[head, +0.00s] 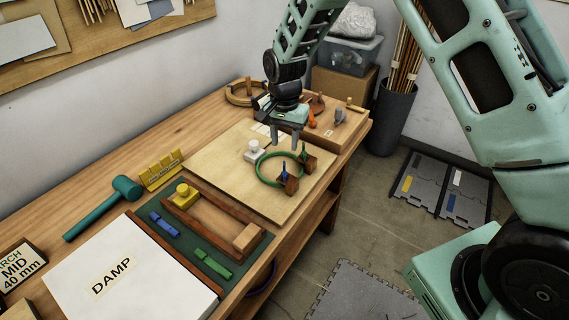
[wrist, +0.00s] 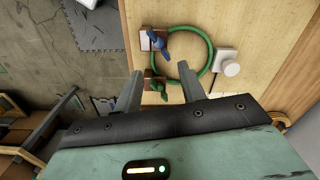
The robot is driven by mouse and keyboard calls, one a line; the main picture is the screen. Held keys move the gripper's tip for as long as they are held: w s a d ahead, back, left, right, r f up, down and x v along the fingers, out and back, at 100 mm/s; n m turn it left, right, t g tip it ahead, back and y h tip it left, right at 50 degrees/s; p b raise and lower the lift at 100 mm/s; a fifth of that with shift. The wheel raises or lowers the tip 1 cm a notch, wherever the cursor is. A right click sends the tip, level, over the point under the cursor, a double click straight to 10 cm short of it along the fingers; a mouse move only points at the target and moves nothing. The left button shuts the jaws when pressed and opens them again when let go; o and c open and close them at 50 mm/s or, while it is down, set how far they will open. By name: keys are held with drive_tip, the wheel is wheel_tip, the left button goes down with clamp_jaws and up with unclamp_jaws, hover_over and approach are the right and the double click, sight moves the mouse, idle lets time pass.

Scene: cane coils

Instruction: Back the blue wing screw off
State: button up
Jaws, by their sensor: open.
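The blue wing screw (head: 284,171) stands on a small brown wooden block (head: 291,186) at the front right of the pale board (head: 215,160). In the wrist view the blue wing screw (wrist: 161,42) lies beyond my fingertips. A green wing screw (head: 303,151) is on a second brown block behind it; in the wrist view this green screw (wrist: 158,89) lies between my fingers. A green ring (head: 259,178) runs to both blocks. My gripper (head: 284,142) is open and empty, pointing down above the board, apart from the blue screw.
A white block with a round knob (head: 254,150) touches or nearly touches the ring. A wooden tray (head: 333,122) with several small items is behind the board. A green mat with a wooden frame (head: 215,204) lies in front. The board's left part is clear.

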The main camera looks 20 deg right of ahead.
sight(284, 172)
wheel_tip(284, 172, down, 11)
drive_tip(key=p, duration=0.3)
drive_tip(key=shift+r, duration=0.1)
clamp_jaws()
